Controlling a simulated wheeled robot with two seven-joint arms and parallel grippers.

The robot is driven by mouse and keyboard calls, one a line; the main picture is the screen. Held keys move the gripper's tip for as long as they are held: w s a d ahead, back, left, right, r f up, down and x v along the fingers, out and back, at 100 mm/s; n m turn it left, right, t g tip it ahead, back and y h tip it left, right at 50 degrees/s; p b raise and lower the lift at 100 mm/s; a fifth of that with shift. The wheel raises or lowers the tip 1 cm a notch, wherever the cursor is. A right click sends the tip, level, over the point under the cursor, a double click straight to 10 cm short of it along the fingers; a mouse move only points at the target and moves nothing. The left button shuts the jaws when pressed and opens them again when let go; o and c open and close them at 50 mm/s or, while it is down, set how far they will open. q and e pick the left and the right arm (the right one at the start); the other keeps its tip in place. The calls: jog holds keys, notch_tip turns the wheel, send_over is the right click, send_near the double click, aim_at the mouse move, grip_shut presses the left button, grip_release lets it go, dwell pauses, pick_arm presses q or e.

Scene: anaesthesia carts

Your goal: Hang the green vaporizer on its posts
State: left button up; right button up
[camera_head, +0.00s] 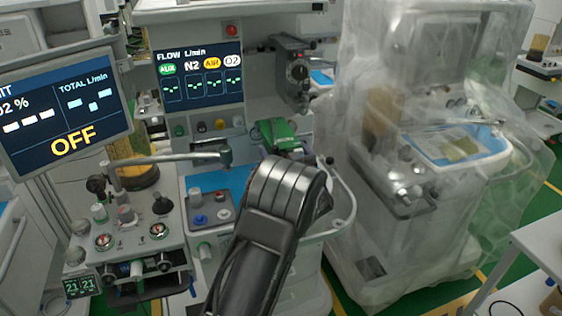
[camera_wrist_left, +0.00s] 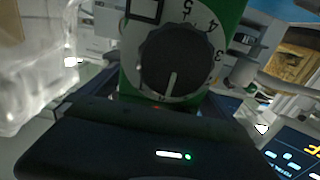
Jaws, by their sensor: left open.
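The green vaporizer (camera_head: 279,131) is near the middle of the head view, on the central anaesthesia cart's work area. My left gripper (camera_head: 302,157) is open at the vaporizer, mostly hidden behind my own dark arm. In the wrist view its dark body fills the lower part, right in front of the vaporizer. Whether the fingers touch it cannot be told. I cannot make out the posts clearly. My right gripper is out of view.
A dark dial unit (camera_head: 298,72) is mounted on the cart back, above and right of the vaporizer. The flow screen (camera_head: 199,75) and the OFF monitor (camera_head: 66,112) are to the left. A plastic-covered machine (camera_head: 400,230) stands close on the right.

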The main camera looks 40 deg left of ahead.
pick_arm(q)
jog(key=shift+w+a, duration=0.15)
jog(key=shift+a, duration=0.05)
dwell(0.5)
jog(key=c, duration=2)
jog(key=shift+w+r, duration=0.1)
jog(key=shift+r, duration=0.1)
